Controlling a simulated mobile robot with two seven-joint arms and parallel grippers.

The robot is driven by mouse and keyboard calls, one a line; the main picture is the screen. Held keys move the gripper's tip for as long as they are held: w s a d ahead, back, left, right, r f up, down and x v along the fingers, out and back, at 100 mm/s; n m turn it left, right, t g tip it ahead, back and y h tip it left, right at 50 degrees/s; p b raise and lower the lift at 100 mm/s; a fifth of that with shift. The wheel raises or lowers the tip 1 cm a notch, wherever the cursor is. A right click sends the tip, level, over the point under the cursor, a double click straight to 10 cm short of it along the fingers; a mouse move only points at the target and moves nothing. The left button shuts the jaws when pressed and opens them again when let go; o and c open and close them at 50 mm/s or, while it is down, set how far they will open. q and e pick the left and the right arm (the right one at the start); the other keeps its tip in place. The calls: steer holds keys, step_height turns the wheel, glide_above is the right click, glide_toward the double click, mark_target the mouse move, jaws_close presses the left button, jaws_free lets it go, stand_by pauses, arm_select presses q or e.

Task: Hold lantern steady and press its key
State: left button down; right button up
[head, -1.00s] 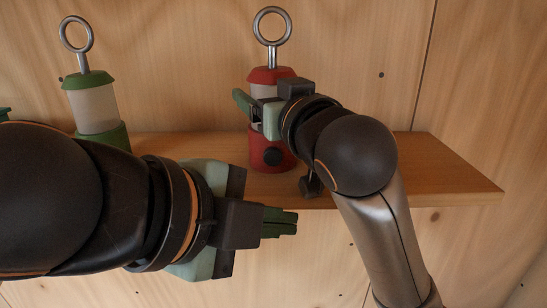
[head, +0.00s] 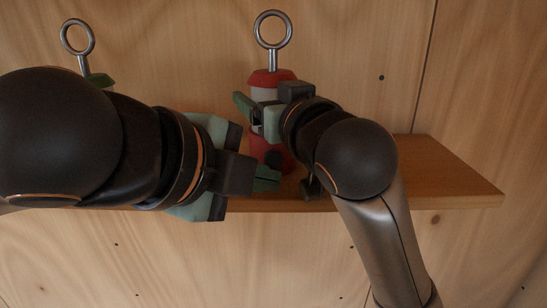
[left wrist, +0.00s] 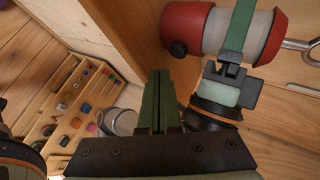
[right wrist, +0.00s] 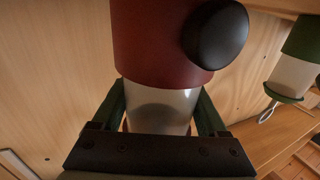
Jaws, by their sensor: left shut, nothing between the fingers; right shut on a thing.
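The red lantern (head: 271,77) with a metal ring on top stands on the wooden shelf. My right gripper (head: 257,116) is shut on its pale middle; the right wrist view shows a finger on either side of the glass (right wrist: 160,112).
A green lantern (head: 100,80) stands at the left, mostly hidden behind my left arm. The shelf (head: 440,180) is bare at its right end. The plywood wall (head: 340,50) is close behind. A rack with small coloured things (left wrist: 75,105) shows in the left wrist view.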

mark_target(278, 168)
arm_select(q)
steer(key=shift+w, duration=1.1)
steer(key=shift+w, duration=0.15)
stand_by(1.2)
steer(key=shift+w, duration=0.3)
steer(key=shift+s, duration=0.4)
steer(key=shift+s, duration=3.05)
